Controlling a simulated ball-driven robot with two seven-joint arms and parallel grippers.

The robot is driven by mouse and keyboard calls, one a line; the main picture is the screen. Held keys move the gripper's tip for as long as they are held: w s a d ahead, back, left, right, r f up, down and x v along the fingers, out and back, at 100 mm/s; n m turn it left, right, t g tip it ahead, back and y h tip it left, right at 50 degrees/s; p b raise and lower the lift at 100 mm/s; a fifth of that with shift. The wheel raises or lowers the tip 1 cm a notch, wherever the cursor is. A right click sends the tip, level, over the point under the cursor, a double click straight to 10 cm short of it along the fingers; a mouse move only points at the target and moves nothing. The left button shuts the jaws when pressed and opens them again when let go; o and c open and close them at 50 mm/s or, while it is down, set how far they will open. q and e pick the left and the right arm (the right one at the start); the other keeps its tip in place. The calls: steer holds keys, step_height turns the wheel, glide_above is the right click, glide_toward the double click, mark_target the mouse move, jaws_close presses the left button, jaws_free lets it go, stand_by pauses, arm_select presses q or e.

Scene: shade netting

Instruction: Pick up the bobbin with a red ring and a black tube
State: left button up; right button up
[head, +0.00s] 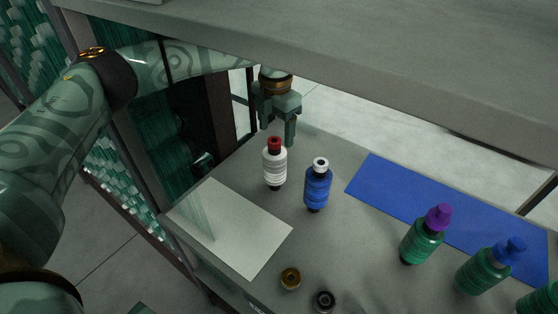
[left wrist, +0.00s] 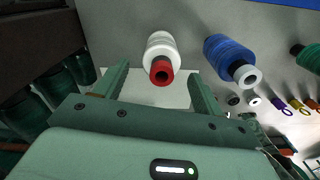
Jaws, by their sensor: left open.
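The bobbin with a red ring (head: 274,167) has white thread and stands upright on the grey table; a dark tube end shows at its base. In the left wrist view the bobbin (left wrist: 161,50) shows its red ring towards the camera, ahead of and between my fingers. My left gripper (head: 279,124) is open and empty, behind and slightly above the bobbin in the head view; it also shows in the left wrist view (left wrist: 158,84). I cannot tell its exact distance from the bobbin. My right gripper is not in view.
A blue bobbin with a white ring (head: 317,187) stands close to the right. Green bobbins (head: 422,241) stand farther right near a blue mat (head: 400,192). A white sheet (head: 235,226) lies to the left. Two small rings (head: 290,278) lie in front. A grey shelf (head: 400,50) overhangs the table.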

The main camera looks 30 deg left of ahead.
mark_target(275, 165)
arm_select(q)
steer(key=f+b, duration=0.1)
steer(key=f, duration=0.4)
steer(key=shift+s+f+b, duration=0.2)
steer(key=shift+f+b, duration=0.05)
steer(key=shift+b, duration=0.1)
steer(key=c, duration=1.5)
